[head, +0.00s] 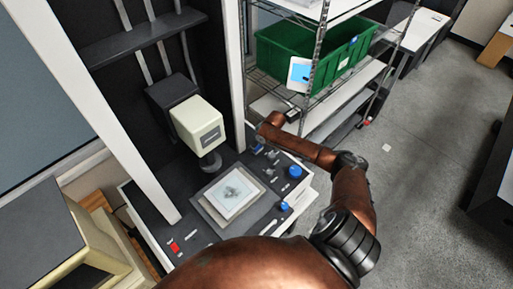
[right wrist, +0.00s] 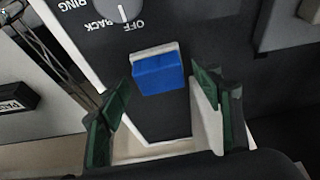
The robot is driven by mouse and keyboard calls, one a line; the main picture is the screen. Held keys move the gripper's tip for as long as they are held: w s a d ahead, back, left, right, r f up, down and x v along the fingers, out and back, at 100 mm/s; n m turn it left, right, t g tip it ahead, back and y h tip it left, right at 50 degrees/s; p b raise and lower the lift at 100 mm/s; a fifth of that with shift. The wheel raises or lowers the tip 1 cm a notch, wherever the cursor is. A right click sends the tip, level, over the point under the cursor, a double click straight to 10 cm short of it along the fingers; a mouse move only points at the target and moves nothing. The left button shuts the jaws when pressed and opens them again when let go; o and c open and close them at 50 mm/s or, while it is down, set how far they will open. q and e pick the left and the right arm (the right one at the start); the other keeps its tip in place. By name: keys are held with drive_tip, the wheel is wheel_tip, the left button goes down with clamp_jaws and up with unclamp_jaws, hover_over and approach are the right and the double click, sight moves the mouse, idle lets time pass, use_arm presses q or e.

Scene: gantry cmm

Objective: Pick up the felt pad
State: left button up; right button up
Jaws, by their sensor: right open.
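In the right wrist view a small blue block (right wrist: 159,73) with a pale grey edge rests on a dark panel. It is the likeliest felt pad, but I cannot confirm its material. My right gripper (right wrist: 160,98) is open, its two green-lined fingers apart on either side of the block's near end, with nothing between the tips. In the head view my copper right arm reaches to the back right corner of the machine's panel, and its fingers cannot be made out there. My left gripper is out of view.
The measuring machine's white head (head: 197,125) overhangs a pale square plate (head: 231,192). Blue knobs (head: 295,172) stand on the panel's right side. A wire rack with a green bin (head: 312,50) stands behind my arm. A labelled dial (right wrist: 124,10) lies beyond the blue block.

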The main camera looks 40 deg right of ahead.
drive_tip(key=c, duration=1.2)
drive_tip(key=shift+r, duration=0.1)
drive_tip(key=shift+r, duration=0.4)
wheel_tip(320, 180, up, 2)
drive_tip(key=shift+a+r+b, duration=0.1)
drive_tip(key=shift+r+b, duration=0.1)
drive_tip(key=shift+b, duration=0.45)
drive_tip(key=s+a+r+b, duration=0.2)
drive_tip(key=s+a+r, duration=0.5)
drive_tip(key=a, duration=0.5)
wheel_tip(320, 180, up, 3)
drive_tip(key=shift+f, duration=0.15)
